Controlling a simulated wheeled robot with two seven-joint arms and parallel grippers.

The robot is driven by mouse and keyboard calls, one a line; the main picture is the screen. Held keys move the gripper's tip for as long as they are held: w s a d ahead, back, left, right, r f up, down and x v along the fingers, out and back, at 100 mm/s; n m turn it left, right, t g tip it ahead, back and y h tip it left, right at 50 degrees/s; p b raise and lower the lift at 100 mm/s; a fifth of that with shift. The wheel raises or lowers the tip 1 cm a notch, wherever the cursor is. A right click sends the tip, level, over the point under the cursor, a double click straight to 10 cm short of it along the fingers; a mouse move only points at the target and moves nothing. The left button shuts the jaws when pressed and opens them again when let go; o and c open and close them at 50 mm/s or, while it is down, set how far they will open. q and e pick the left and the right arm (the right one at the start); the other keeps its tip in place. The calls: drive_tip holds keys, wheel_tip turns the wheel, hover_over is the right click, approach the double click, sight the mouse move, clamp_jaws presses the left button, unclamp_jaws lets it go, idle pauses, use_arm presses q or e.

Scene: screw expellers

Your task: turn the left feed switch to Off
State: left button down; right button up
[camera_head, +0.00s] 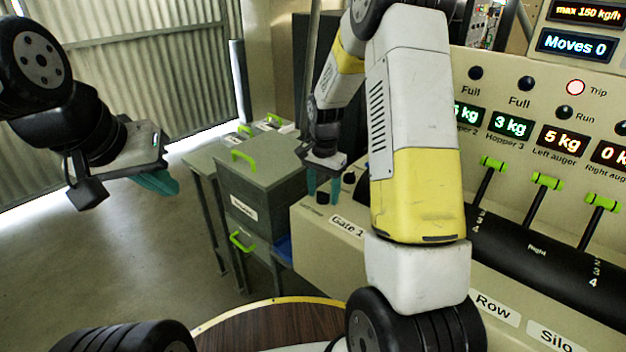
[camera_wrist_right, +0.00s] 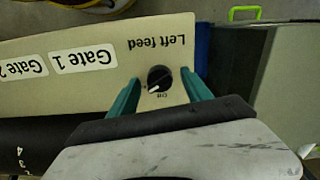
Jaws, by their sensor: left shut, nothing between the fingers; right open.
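The left feed switch (camera_wrist_right: 159,76) is a round black knob on the cream panel, with an upside-down "Left feed" label beyond it. Its white pointer mark is at the lower left of the knob in the wrist view, and a small "Off" mark is printed just below. My right gripper (camera_wrist_right: 157,100) is open, its teal fingers on either side of the knob; I cannot tell whether they touch it. My right gripper also shows in the head view (camera_head: 324,187), pointing down at the panel's left end. My left gripper (camera_head: 158,182) is shut and empty, away from the panel.
The Gate 1 label (camera_head: 346,227) is beside the switch on the panel. Levers with green handles (camera_head: 547,181) stand further right. A grey bin (camera_head: 262,173) with green handles stands left of the panel. My right arm hides part of the console. Open floor lies at the left.

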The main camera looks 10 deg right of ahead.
drive_tip(key=shift+c, duration=0.3)
clamp_jaws()
drive_tip(key=shift+n, duration=0.4)
drive_tip(key=n, duration=0.5)
drive_tip(key=shift+n, duration=0.3)
drive_tip(key=n, duration=0.5)
drive_tip(key=shift+n, duration=0.3)
drive_tip(key=shift+o, duration=0.3)
unclamp_jaws()
